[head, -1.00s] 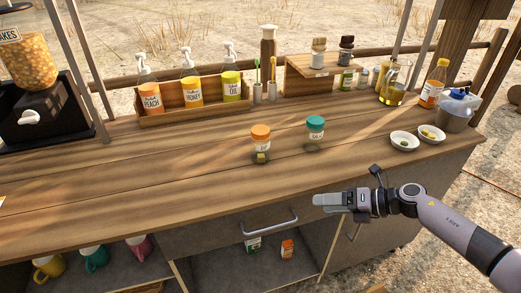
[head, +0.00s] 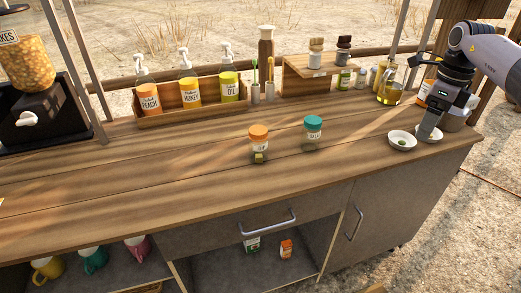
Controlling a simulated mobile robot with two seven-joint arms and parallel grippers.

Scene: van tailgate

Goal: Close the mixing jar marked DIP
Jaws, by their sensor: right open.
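A small clear jar (head: 259,145) with an orange lid on top stands in the middle of the wooden counter. Its white label is small and seems to read DIP; something yellow-green shows low in the jar. I cannot tell whether the lid is tight. A similar jar with a teal lid (head: 312,131) stands to its right, its label hard to read. My right gripper (head: 427,136) points down over the right-hand white dish (head: 438,134), far right of the jars, open, and covers much of that dish. My left gripper is not in view.
A second white dish (head: 402,140) holding a small green item stands just left of my right gripper. Pump bottles in a wooden rack (head: 190,104), a wooden riser (head: 312,86) and an oil jug (head: 390,92) line the back. The counter's front is clear.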

